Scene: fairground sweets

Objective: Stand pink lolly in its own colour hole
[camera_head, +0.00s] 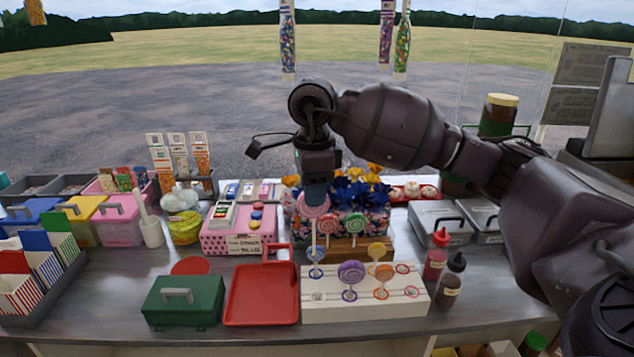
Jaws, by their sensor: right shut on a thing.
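My right gripper (316,198) points down over the counter, shut on the pink lolly (313,207). The lolly is upright, its pale stick hanging down behind the white lolly stand (340,312) or above its back left part; I cannot tell its exact depth. The stand has coloured rings around its holes. A blue lolly (316,255), a purple lolly (350,271), an orange lolly (381,274) and a yellow-orange lolly (377,250) stand in it. A red ring (403,268) at the back right shows no lolly. My left gripper is not in view.
Behind the stand, a wooden block (345,250) holds more lollies, among them a green one (354,224). A red tray (262,300) and a green box (183,302) stand left of the stand. Sauce bottles (447,283) stand close on its right.

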